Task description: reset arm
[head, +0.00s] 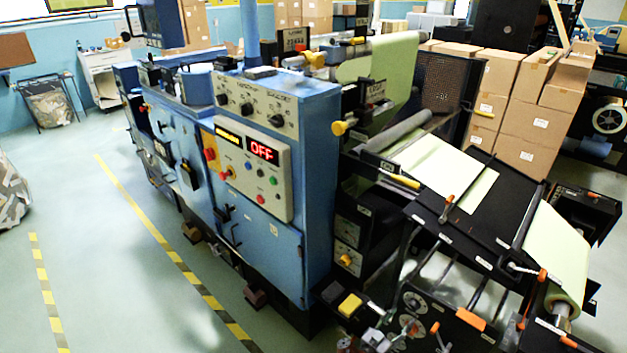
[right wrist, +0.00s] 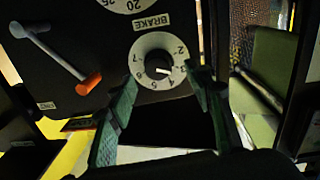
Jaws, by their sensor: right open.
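My right gripper (head: 394,337) is low in the head view, in front of the machine's black lower panel, and shows small there. In the right wrist view its two dark green fingers (right wrist: 162,82) are spread apart and empty. Between and beyond the fingertips is the white numbered dial (right wrist: 148,82) with a black knob, under a BRAKE label. The fingers overlap the dial's edges in the picture; I cannot tell whether they touch it. My left gripper is not in view.
A lever with an orange end (right wrist: 88,84) stands close beside the dial. The blue machine (head: 265,100) has a display reading OFF (head: 263,149). A pale green web roll (head: 556,262) is at the right. Cartons (head: 520,120) stack behind. Open floor (head: 110,250) lies left.

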